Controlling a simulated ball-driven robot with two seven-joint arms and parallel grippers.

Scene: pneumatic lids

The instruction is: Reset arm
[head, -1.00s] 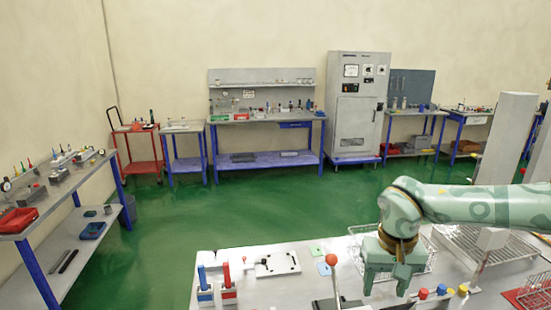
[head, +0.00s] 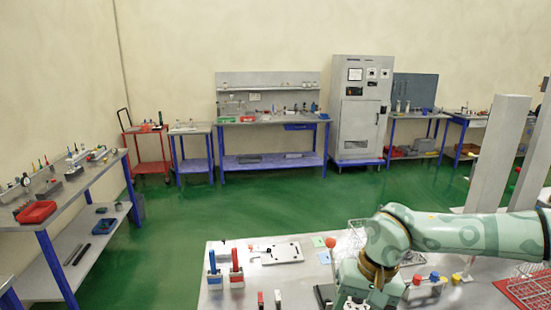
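My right arm (head: 455,232) comes in from the right edge over the light grey table (head: 215,262). It is pale green with darker rings and has a brown band at the wrist. My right gripper (head: 362,296) points down at the bottom edge of the view, over the table's middle. Its fingertips are cut off or hidden, so I cannot tell whether it is open or holds anything. My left gripper is not in view.
Blue and red upright levers (head: 225,265) stand at the table's left, beside a white plate (head: 277,253). A red-ball lever (head: 331,243) stands near my wrist. Wire racks and a red tray (head: 515,294) lie to the right. Grey posts (head: 498,150) rise behind the arm.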

